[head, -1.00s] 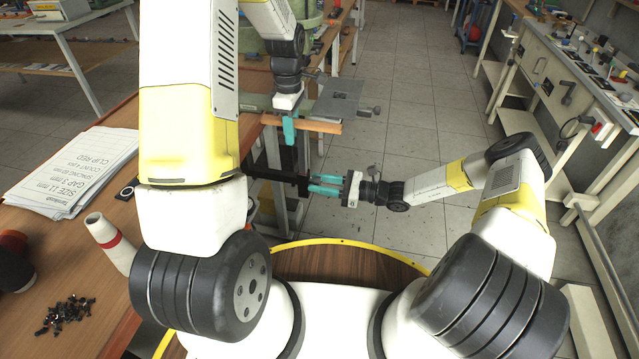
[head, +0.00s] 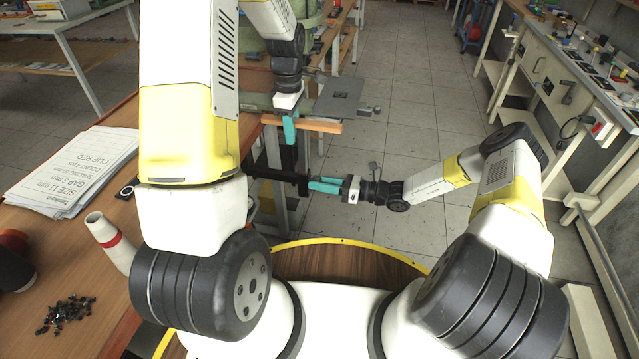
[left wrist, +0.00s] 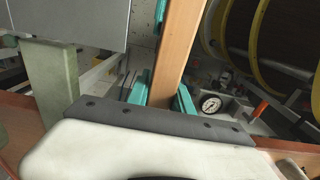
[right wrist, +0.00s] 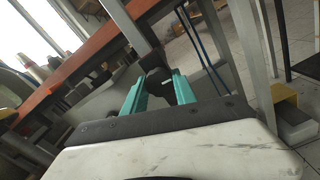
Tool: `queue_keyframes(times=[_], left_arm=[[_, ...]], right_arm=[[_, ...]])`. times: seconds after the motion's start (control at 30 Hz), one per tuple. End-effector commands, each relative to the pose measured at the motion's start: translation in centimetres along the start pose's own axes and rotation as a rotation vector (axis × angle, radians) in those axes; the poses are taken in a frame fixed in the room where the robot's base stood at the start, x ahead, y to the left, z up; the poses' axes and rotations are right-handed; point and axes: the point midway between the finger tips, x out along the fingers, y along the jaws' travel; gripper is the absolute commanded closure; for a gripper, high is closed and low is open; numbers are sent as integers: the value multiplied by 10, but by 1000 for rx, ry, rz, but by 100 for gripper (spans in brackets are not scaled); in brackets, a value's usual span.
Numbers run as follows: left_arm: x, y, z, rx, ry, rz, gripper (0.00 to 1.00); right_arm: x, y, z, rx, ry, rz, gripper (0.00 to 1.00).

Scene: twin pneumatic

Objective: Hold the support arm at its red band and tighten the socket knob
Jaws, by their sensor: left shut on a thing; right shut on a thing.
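A wooden, orange-brown bar, seemingly the support arm (head: 322,126), juts out from the bench edge. My left gripper (head: 290,131) is shut on it from above. In the left wrist view the bar (left wrist: 182,50) runs up between the teal fingers (left wrist: 162,95). I cannot make out a red band; the grasped stretch is partly hidden by the fingers. Lower down, my right gripper (head: 314,185) is shut on a black knob at the end of a dark bar (head: 272,174). In the right wrist view the black knob (right wrist: 155,76) sits between the teal fingertips.
A grey plate (head: 340,100) lies just beyond the wooden bar. The bench on the left holds printed sheets (head: 75,172), a white cone with a red ring (head: 108,240) and a pile of small black parts (head: 66,314). Tiled floor (head: 410,100) is open to the right.

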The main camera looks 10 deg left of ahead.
Motion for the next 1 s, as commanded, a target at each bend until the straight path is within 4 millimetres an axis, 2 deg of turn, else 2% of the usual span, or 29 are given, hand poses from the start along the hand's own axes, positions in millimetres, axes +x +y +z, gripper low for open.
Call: queue_keyframes(times=[0.23, 0.27, 0.37, 0.63, 0.77, 0.87, 1.0], left_arm=[[0, 0, 0, 0, 0, 1, 100], [0, 0, 0, 0, 0, 1, 100], [0, 0, 0, 0, 0, 1, 100], [0, 0, 0, 0, 0, 1, 100], [0, 0, 0, 0, 0, 1, 100], [0, 0, 0, 0, 0, 1, 100], [0, 0, 0, 0, 0, 1, 100]], right_arm=[[-2, -2, -2, 0, 4, -6, 100], [-2, -2, -2, 0, 4, -6, 63], [-2, -2, -1, -1, 3, -5, 45], [-1, 0, -1, -1, 2, -2, 45], [-6, -1, 0, -2, 2, -2, 45], [-20, -1, 0, -2, 2, -4, 45], [-50, -2, 0, -3, 2, -5, 45]])
